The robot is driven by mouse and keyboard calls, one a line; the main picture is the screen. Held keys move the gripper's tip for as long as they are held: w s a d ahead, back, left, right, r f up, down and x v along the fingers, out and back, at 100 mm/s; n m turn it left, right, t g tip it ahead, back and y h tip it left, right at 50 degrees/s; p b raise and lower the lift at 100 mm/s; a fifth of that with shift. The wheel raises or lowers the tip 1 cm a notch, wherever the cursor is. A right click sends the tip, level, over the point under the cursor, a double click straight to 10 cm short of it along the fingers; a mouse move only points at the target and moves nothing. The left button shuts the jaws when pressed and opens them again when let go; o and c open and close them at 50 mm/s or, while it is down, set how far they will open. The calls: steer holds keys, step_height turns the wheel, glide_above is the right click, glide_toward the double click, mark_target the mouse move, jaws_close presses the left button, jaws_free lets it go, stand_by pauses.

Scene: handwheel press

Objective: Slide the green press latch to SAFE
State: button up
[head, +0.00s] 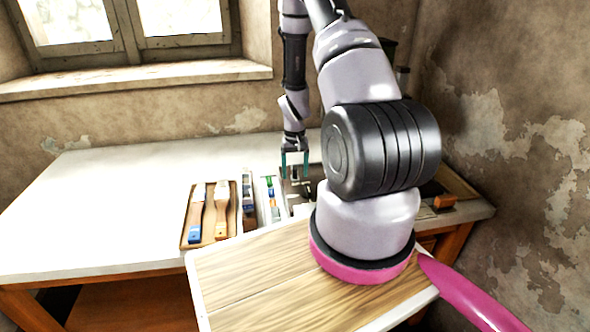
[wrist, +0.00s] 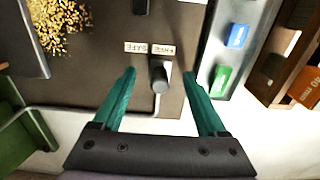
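My gripper (wrist: 159,82) is open, its two teal fingers apart and nothing held. In the head view my gripper (head: 295,156) points down over the press area at the back of the bench. In the wrist view a small grey lever with a rounded end (wrist: 160,84) stands on the dark press plate (wrist: 95,75), between the fingers and apart from both. Two small upside-down labels lie just beyond it; the left label (wrist: 136,47) seems to read SAFE, the right label (wrist: 162,50) FREE. The lever is near the right label. No green shows on it.
A grey tray (wrist: 208,75) right of the press plate holds a green block (wrist: 221,81) and a blue block (wrist: 237,36), close to the right finger. Yellow shavings (wrist: 60,22) lie on the plate. A brush tray (head: 186,222) stands left; the bench's left side (head: 100,205) is clear.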

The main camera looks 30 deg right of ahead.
mark_target(303, 178)
jaws_close()
steer(key=shift+d, duration=0.15)
steer(key=shift+s+d, duration=0.2)
steer(key=shift+d, duration=0.45)
steer(key=shift+s+d, duration=0.2)
steer(key=shift+d, duration=0.45)
steer(key=o, duration=0.5)
jaws_free()
steer(key=shift+r, duration=4)
